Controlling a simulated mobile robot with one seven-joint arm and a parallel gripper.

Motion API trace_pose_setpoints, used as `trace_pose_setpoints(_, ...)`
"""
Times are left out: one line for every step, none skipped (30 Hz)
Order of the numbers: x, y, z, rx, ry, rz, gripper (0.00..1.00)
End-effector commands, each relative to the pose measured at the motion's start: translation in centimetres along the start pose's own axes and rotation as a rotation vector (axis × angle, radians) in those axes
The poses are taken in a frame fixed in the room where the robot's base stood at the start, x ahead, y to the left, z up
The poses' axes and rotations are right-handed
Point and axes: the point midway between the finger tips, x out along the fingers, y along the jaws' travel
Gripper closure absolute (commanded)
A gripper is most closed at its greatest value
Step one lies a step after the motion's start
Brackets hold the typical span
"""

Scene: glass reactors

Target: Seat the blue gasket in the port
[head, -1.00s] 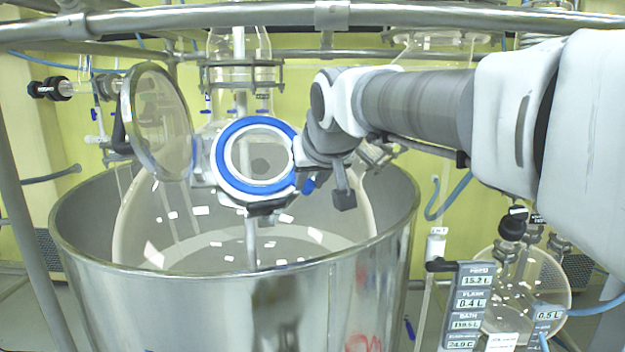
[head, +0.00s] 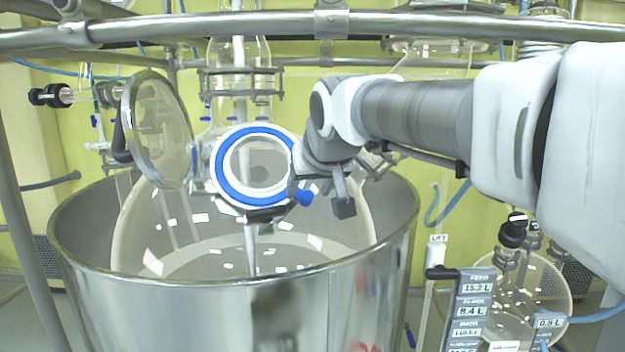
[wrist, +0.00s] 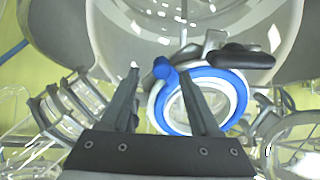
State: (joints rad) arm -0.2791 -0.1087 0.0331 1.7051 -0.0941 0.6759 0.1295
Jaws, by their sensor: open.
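The blue gasket (head: 221,172) is a ring lying against the white round face of the port (head: 278,203), roughly centred on its opening. I cannot tell how deep it sits. Its blue tab (head: 303,197) sticks out at the lower right. My gripper (head: 298,178) is at the right edge of the port, its fingers mostly hidden by the arm. In the wrist view my gripper (wrist: 162,76) is open, with the tab (wrist: 163,69) between the fingertips. One finger crosses in front of the gasket (wrist: 237,90), hiding part of it.
The round glass door (head: 158,130) stands swung open left of the port. A dark handle (wrist: 240,57) is beside the port in the wrist view. The steel vessel (head: 200,305) stands below. A metal rail (head: 420,20) crosses above. A readout post (head: 470,310) and round flask (head: 535,285) stand right.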

Motion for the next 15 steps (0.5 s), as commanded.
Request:
trace_pose_setpoints(-0.3,0.0,-0.1,0.000,0.002,0.000,0.37)
trace_pose_setpoints(-0.6,0.0,-0.1,0.000,0.003,0.000,0.37)
trace_pose_setpoints(-1.0,0.0,-0.1,0.000,0.004,0.000,0.37)
trace_pose_setpoints(-1.4,0.0,-0.1,0.000,0.004,0.000,0.37)
trace_pose_setpoints(-1.9,0.0,-0.1,0.000,0.005,0.000,0.37)
trace_pose_setpoints(-2.7,0.0,-0.1,0.000,0.006,0.000,0.37)
trace_pose_setpoints(-3.4,0.0,0.0,0.000,0.006,0.000,0.37)
trace_pose_setpoints(-4.1,0.0,-0.1,0.000,0.007,-0.001,0.37)
trace_pose_setpoints(-5.0,0.0,-0.1,0.000,0.007,-0.001,0.37)
trace_pose_setpoints(-5.8,0.0,-0.1,0.000,0.007,-0.001,0.37)
trace_pose_setpoints(-6.6,0.0,-0.1,0.000,0.008,-0.001,0.37)
trace_pose_setpoints(-7.6,0.0,-0.1,0.000,0.008,-0.001,0.37)
trace_pose_setpoints(-8.3,0.0,-0.1,0.000,0.007,-0.001,0.37)
trace_pose_setpoints(-9.1,0.0,0.0,0.000,0.007,-0.001,0.37)
trace_pose_setpoints(-10.1,0.0,-0.1,0.000,0.007,-0.001,0.37)
